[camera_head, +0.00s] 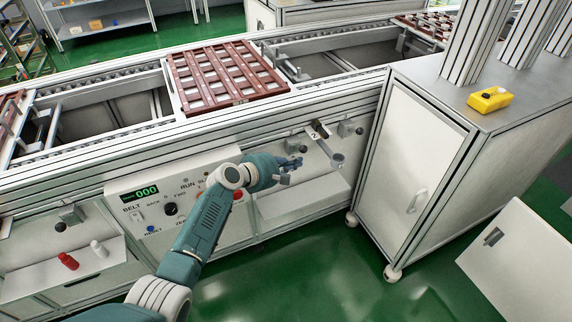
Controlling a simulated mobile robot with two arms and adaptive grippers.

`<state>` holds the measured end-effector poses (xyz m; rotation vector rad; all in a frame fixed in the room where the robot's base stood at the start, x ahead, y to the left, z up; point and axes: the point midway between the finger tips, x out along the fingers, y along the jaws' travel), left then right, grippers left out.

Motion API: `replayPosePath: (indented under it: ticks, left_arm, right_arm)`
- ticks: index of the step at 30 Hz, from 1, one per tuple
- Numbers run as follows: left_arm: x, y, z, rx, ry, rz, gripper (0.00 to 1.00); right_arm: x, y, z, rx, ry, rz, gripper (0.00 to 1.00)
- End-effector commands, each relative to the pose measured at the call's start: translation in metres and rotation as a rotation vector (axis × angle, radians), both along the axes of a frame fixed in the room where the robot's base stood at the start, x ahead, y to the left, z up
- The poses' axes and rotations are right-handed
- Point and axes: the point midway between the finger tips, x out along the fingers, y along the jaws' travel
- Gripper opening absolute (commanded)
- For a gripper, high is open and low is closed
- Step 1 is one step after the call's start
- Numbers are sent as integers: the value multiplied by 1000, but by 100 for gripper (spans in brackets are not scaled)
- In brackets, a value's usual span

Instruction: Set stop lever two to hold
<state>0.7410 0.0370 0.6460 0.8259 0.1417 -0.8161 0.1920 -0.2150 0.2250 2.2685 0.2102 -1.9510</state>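I cannot read any hold marking near the lever. My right gripper is out of view.
A belt control panel (165,203) with a display reading 000 is behind my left arm. A grey cabinet (413,160) stands close on the right, with a yellow button box (490,99) on top. A brown slatted tray (226,76) sits on the conveyor.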

Motion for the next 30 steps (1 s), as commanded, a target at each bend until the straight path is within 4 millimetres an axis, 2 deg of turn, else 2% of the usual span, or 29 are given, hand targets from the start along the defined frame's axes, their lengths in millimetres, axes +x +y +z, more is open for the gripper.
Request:
replayPosePath:
  ticks: [1,15,30]
  left_arm:
    - [-4,4,2,1,-2,2,0]
    - [-43,37,25,1,0,1,0]
    - [-46,39,28,1,0,1,0]
  right_arm:
    - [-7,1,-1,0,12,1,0]
    - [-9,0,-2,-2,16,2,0]
    - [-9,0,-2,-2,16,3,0]
